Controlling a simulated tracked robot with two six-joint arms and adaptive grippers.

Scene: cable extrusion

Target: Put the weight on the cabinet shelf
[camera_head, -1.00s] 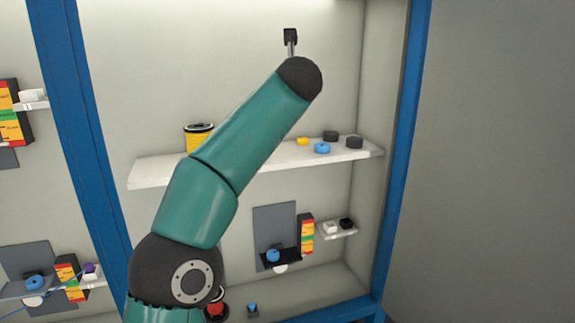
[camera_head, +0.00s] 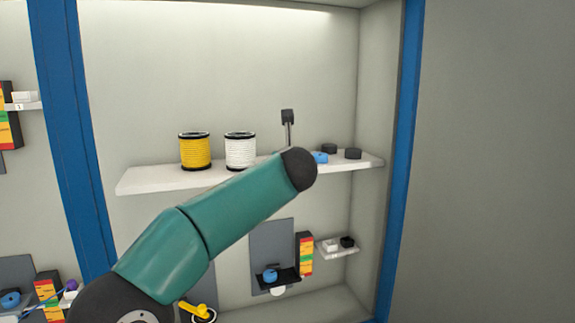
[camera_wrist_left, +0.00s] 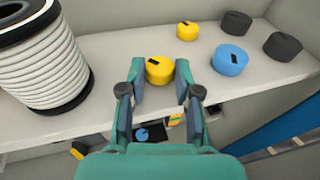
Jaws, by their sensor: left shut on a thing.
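My left gripper (camera_wrist_left: 159,80) is shut on a yellow weight (camera_wrist_left: 160,69), seen in the left wrist view at the front edge of the white cabinet shelf (camera_wrist_left: 105,52). I cannot tell whether the weight touches the shelf. In the head view my arm hides the gripper and the held weight, in front of the right half of the shelf (camera_head: 145,181). Another yellow weight (camera_wrist_left: 187,31) stands on the shelf just behind the held one. A blue weight (camera_wrist_left: 229,59) and two black weights (camera_wrist_left: 236,23) (camera_wrist_left: 282,46) stand to the right. My right gripper is not in view.
A white cable spool (camera_head: 240,151) and a yellow spool (camera_head: 195,151) stand on the shelf's left half. The white spool is left of my gripper. Below are a small ledge (camera_head: 338,254) and a dark holder with a blue weight (camera_head: 270,275). Blue posts (camera_head: 397,160) edge the cabinet.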

